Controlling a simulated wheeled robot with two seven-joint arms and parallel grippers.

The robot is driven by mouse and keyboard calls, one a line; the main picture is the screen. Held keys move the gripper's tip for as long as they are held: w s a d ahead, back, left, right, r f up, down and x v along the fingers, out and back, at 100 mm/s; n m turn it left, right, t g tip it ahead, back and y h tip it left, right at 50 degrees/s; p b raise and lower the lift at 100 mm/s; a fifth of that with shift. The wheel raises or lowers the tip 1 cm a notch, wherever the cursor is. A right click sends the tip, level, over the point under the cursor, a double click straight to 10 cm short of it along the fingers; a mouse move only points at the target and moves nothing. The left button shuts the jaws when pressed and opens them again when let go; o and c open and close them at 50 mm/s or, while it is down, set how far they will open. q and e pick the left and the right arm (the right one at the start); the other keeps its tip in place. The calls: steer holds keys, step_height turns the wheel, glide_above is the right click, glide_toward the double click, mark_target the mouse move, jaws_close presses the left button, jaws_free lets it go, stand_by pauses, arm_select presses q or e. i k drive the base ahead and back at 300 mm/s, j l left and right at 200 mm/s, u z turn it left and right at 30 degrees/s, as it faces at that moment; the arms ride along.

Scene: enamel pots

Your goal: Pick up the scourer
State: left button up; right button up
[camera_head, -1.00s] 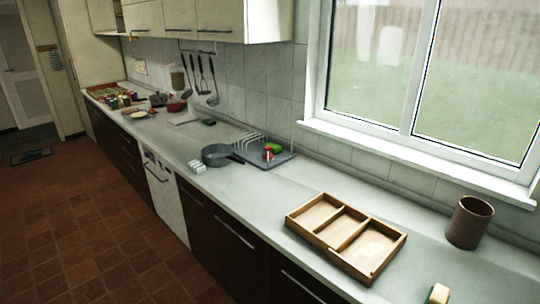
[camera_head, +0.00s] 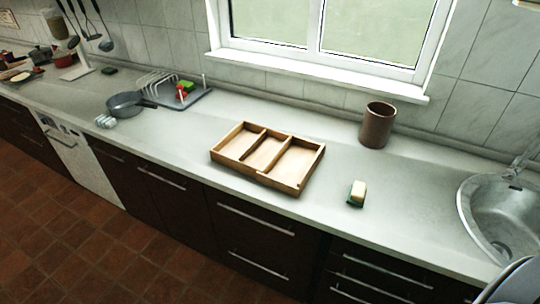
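A small block, pale yellow with a green side, looks like the scourer (camera_head: 357,192). It lies on the pale countertop near its front edge, right of the wooden tray and in front of the brown cup. Nothing touches it. Neither of my grippers shows in the head view. A dark curved shape at the lower right corner is cut off and I cannot tell what it is.
A wooden tray with compartments (camera_head: 230,158) and a brown cup (camera_head: 377,125) stand near the scourer. A metal sink (camera_head: 505,215) is at the right. A grey pan (camera_head: 124,106) and a dish rack (camera_head: 186,101) are at the left. Counter around the scourer is clear.

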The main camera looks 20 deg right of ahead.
mark_target(357, 195)
steer(key=z, duration=1.35)
steer(key=j+z, duration=0.15)
steer(key=j, duration=0.25)
